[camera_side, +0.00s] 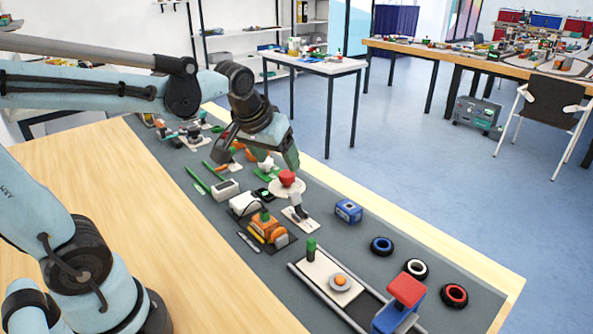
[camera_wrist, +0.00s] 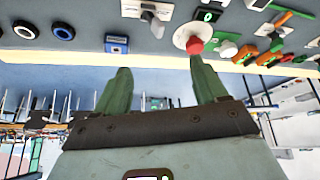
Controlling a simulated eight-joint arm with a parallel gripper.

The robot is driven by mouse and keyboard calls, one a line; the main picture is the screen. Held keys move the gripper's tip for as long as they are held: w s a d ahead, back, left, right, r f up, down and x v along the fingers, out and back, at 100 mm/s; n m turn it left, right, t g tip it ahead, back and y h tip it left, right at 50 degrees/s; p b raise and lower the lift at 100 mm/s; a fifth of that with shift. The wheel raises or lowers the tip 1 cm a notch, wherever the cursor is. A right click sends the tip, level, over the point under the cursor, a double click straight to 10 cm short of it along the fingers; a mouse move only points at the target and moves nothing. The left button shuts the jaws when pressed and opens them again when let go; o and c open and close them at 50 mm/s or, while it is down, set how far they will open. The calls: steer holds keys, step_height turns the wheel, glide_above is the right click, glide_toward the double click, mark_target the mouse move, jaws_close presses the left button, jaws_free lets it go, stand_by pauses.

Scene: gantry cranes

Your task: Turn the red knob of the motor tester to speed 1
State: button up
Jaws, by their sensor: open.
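A red knob (camera_side: 287,177) sits on a round white disc (camera_side: 287,188) near the middle of the mat. In the wrist view the red knob (camera_wrist: 195,45) shows just beyond the right fingertip, with the white disc (camera_wrist: 181,37) around it. A small dark unit with a lit green display (camera_wrist: 207,16) is beside the disc. I cannot read the knob's setting. My gripper (camera_side: 257,161) is open, above the mat and close to the knob. Its two green fingers (camera_wrist: 161,70) are apart with nothing between them. I cannot tell whether a finger touches the knob.
A plate with a grey lever (camera_side: 298,207) and a blue box (camera_side: 348,211) stand near the knob. The wooden table (camera_side: 150,205) is bare at left.

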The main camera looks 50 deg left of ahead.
mark_target(287, 173)
steer(key=w+a+f+n+g+y, duration=0.25)
steer(key=w+a+n, duration=0.25)
steer(key=w+a, duration=0.35)
steer(key=shift+h, duration=0.45)
steer(key=x, duration=1.2)
steer(key=shift+w+f, duration=0.1)
steer(key=shift+w, duration=0.1)
steer(key=shift+c, duration=0.5)
steer(key=shift+t, duration=0.25)
steer(key=c, duration=1)
